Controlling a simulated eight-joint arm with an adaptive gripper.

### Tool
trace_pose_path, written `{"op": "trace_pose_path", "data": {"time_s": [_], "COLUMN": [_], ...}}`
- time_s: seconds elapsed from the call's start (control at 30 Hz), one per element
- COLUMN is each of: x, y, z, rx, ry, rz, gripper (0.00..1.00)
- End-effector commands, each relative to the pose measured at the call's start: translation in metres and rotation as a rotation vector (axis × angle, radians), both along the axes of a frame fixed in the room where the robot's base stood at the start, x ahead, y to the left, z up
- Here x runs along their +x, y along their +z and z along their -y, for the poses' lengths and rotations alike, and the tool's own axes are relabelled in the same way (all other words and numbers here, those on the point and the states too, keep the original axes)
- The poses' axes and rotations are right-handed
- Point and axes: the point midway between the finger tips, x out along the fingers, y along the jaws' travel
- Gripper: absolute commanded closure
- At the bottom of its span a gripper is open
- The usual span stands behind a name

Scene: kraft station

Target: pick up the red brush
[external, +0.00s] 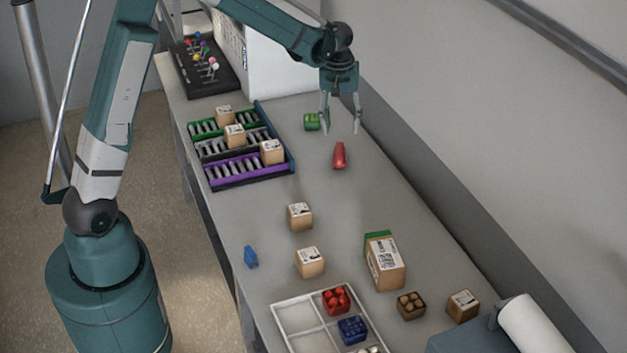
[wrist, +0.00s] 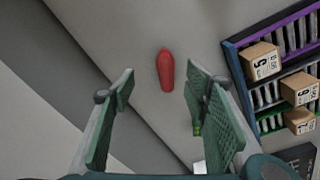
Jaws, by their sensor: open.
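The red brush (external: 339,155) lies on the grey table, right of the rack, in the external view. It also shows in the wrist view (wrist: 166,70) as a red elongated shape, ahead of and between my fingers in the picture. My gripper (external: 341,123) points down above the table, a little behind the brush in the external view. Its fingers are apart and nothing is between them. In the wrist view my gripper (wrist: 158,88) also shows open, with both green finger pads in sight.
A green object (external: 311,122) stands close to my left finger. A rack (external: 290,165) with cardboard boxes is left of the brush. A white box (external: 285,60) stands behind, and the wall (external: 450,120) runs along the right.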

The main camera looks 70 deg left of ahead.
Motion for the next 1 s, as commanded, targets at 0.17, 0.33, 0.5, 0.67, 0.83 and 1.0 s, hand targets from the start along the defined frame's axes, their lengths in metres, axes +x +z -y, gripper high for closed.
{"op": "trace_pose_path", "data": {"time_s": [0.17,0.33,0.5,0.67,0.83,1.0], "x": [0.012,0.018,0.021,0.021,0.021,0.021], "y": [-0.029,-0.050,-0.061,-0.064,-0.063,-0.066], "z": [-0.023,-0.038,-0.046,-0.048,-0.048,-0.047], "rx": [-0.013,-0.022,-0.027,-0.028,-0.028,-0.028], "ry": [0.060,0.102,0.125,0.129,0.129,0.129], "rz": [-0.029,-0.051,-0.062,-0.065,-0.065,-0.065], "gripper": [0.54,0.54,0.54,0.54,0.54,0.54]}}
